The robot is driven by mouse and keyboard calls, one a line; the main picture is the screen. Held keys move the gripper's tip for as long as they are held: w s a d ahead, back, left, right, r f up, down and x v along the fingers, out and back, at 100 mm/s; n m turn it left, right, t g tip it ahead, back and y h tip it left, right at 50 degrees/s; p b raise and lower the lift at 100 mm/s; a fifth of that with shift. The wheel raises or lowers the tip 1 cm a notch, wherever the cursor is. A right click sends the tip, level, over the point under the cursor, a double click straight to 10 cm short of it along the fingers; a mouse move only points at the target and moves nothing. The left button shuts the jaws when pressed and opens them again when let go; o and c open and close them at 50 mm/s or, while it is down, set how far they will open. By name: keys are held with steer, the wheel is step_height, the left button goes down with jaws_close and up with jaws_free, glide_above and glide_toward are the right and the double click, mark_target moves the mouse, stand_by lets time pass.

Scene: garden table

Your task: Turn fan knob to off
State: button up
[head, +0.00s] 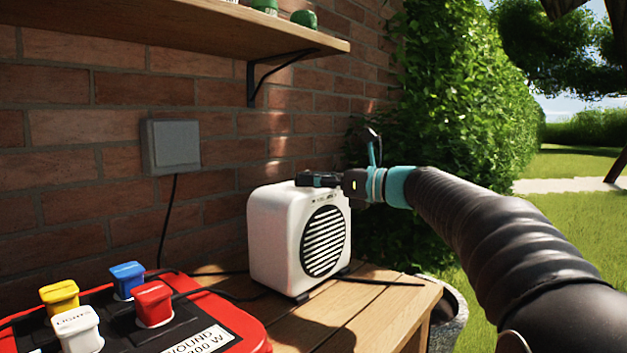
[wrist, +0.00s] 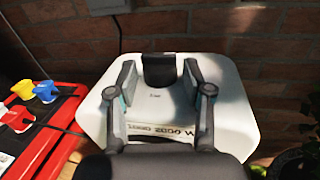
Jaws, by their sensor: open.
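The white fan (head: 272,240) stands on the wooden table, its round black grille facing the front right. It also shows from above in the wrist view (wrist: 235,110). A black knob (wrist: 159,70) sits on its top, toward the wall side in that view. My gripper (head: 320,180) is at the top of the fan. In the wrist view my gripper (wrist: 160,78) is open, with one finger on each side of the knob and a visible gap to each. In the head view the gripper hides the knob. The small marking near the knob is too small to read.
A red-and-black unit (head: 225,325) with yellow, blue, white and red plugs lies at the left. A grey wall box (head: 172,146) with a cable is on the brick wall. A shelf (head: 180,30) juts out above.

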steer(key=shift+w+a, duration=0.15)
steer(key=shift+a, duration=0.2)
steer(key=shift+c, duration=0.3)
steer(key=c, duration=0.8)
steer(key=g+p, duration=0.1)
steer(key=p, duration=0.1)
steer(key=n+g+y+p, duration=0.1)
steer(key=p, duration=0.1)
steer(key=shift+w+r, duration=0.25)
steer(key=shift+r, duration=0.1)
steer(key=shift+d+n+g+p, duration=0.1)
steer(key=shift+n+g+p, duration=0.6)
steer(key=shift+g+p, duration=0.35)
steer(key=shift+f+n+g+y+p, duration=0.3)
steer(key=shift+n+g+p, duration=0.1)
steer(key=shift+p, duration=0.2)
steer(key=o, duration=0.9)
steer(key=shift+c, duration=0.2)
